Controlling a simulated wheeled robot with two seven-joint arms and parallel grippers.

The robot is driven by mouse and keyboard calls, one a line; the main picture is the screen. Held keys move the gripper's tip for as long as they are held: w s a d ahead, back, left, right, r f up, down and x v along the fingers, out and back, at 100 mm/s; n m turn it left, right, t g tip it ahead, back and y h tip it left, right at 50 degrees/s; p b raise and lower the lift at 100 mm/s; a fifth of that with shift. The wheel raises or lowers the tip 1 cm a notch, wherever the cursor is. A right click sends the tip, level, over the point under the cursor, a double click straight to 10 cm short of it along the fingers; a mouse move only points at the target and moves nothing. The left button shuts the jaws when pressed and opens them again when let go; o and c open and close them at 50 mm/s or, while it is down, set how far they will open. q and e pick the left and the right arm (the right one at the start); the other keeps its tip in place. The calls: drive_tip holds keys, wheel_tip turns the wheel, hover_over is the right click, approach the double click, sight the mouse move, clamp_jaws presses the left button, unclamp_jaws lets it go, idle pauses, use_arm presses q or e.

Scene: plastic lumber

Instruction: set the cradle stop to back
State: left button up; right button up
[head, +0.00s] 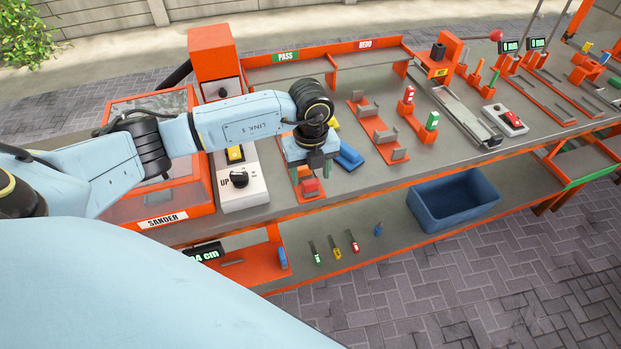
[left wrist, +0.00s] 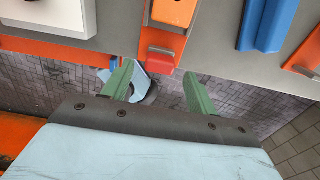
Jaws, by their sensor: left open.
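A small orange cradle (left wrist: 182,32) with a grey metal piece on top stands at the bench's front edge. A red block (left wrist: 160,60), which looks like its stop, sits at its front end; it also shows in the head view (head: 310,187). My left gripper (head: 311,171) is over the cradle at the front edge and partly hides it. In the left wrist view my left gripper (left wrist: 160,82) has its green fingers apart and empty, with the red block just beyond the gap between them. I cannot see contact. My right gripper is not in view.
A blue piece (head: 349,156) lies right of the cradle. A white box with a black knob (head: 239,178), marked UP, stands left, beside the orange sander (head: 160,205). An orange rack (head: 378,132) is farther right. A blue bin (head: 453,203) stands on the lower shelf.

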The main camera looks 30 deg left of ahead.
sight(310, 182)
use_arm(q)
wheel_tip(310, 182, up, 10)
drive_tip(key=shift+r, duration=0.15)
idle(0.5)
